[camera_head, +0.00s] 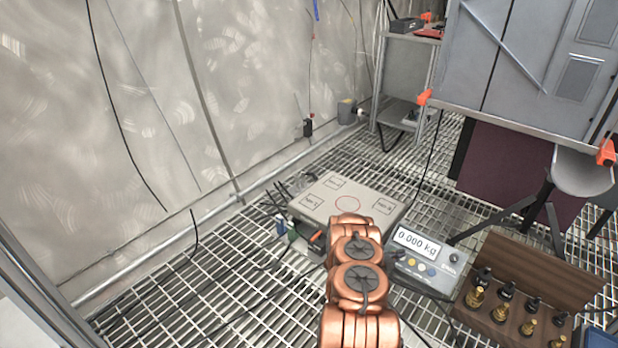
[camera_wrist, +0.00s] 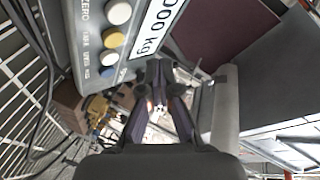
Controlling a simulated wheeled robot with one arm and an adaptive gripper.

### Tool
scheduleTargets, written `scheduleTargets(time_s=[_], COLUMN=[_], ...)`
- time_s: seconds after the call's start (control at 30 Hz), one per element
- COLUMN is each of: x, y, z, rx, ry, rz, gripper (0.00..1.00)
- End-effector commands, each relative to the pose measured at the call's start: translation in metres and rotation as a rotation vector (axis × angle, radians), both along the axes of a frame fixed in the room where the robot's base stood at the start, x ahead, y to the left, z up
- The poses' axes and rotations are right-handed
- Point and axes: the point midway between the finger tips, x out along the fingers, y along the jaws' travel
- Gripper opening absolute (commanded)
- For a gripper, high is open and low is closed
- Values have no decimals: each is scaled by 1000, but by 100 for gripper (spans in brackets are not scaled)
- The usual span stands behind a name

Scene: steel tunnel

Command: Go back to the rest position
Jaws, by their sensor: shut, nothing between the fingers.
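My gripper (camera_wrist: 158,102) shows in the wrist view with its two dark fingers together at the tips and nothing between them. In the head view my copper-coloured arm reaches forward over the grated floor, and it hides the gripper. The gripper is near the scale's display unit (camera_head: 428,262), which reads 0.000 kg. In the wrist view this unit (camera_wrist: 112,45) fills the upper left, with its round buttons close to the fingers. I cannot tell the exact gap between them.
A wooden case (camera_head: 553,268) with several brass weights stands at lower right. A grey cabinet (camera_head: 540,60) and a stool (camera_head: 580,172) stand beyond. The grated floor (camera_head: 215,285) at left holds only cables.

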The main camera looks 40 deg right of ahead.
Motion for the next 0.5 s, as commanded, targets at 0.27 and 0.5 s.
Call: scheduleTargets(time_s=[0.27, 0.5], x=[13, 91], y=[-1, 6], z=[12, 76], rx=[16, 120], ry=[-2, -3], rz=[24, 173], gripper=[0, 0])
